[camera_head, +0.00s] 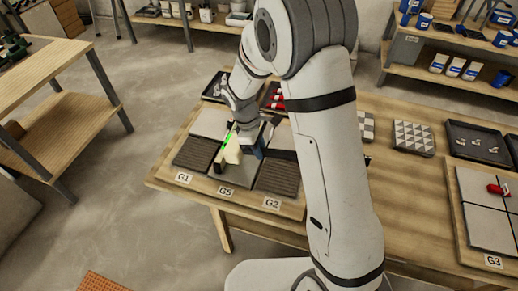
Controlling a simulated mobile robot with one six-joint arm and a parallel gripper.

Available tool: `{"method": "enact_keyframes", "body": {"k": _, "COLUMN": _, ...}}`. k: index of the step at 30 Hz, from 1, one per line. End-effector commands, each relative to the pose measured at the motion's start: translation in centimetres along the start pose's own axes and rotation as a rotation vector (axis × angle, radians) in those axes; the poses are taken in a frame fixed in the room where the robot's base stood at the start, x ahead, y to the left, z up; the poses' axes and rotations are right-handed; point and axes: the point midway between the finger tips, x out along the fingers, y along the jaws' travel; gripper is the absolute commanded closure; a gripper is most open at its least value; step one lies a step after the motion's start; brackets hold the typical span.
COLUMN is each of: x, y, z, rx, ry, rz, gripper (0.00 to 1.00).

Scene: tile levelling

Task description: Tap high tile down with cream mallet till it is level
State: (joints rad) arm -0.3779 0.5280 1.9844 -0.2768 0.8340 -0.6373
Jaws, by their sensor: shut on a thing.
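My gripper (246,133) is over the left group of tiles on the wooden table, shut on the cream mallet (233,152). The mallet's cream part shows just below and left of the gripper, low over the grey tile (238,174) behind label G5. Whether it touches that tile cannot be told. A dark ribbed tile (195,153) lies to the left behind G1. Another dark ribbed tile (277,177) lies to the right behind G2. A pale tile (208,122) lies farther back. My arm and gripper hide other tiles. Which tile stands high is too small to tell.
Black trays (216,86) with small parts stand behind the tiles. On the right are a patterned tile (413,139), a black tray (478,144) and the G3 tile board (488,218) with a red tool (498,189). The table's front edge is close to the labels.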

Motion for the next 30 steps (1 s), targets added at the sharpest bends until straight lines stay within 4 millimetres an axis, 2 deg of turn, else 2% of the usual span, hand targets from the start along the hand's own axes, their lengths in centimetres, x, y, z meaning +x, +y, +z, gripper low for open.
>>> {"method": "enact_keyframes", "body": {"k": 4, "x": 0.1, "y": 0.0, "z": -0.1, "rx": 0.0, "ry": 0.001, "rz": 0.001, "gripper": 1.0}}
{"method": "enact_keyframes", "body": {"k": 7, "x": 1.1, "y": 0.0, "z": -0.3, "rx": 0.0, "ry": 0.0, "rz": 0.0, "gripper": 1.0}}
{"method": "enact_keyframes", "body": {"k": 14, "x": 5.9, "y": 0.0, "z": -1.6, "rx": 0.001, "ry": -0.001, "rz": -0.001, "gripper": 1.0}}
{"method": "enact_keyframes", "body": {"k": 15, "x": 5.0, "y": 0.1, "z": -1.4, "rx": 0.001, "ry": 0.001, "rz": 0.001, "gripper": 1.0}}
{"method": "enact_keyframes", "body": {"k": 20, "x": 4.0, "y": 0.0, "z": -1.2, "rx": 0.001, "ry": 0.002, "rz": 0.002, "gripper": 1.0}}
{"method": "enact_keyframes", "body": {"k": 27, "x": 0.6, "y": 0.0, "z": -0.2, "rx": 0.001, "ry": 0.001, "rz": 0.001, "gripper": 1.0}}
{"method": "enact_keyframes", "body": {"k": 30, "x": -0.1, "y": 0.0, "z": 0.0, "rx": 0.001, "ry": 0.001, "rz": 0.001, "gripper": 1.0}}
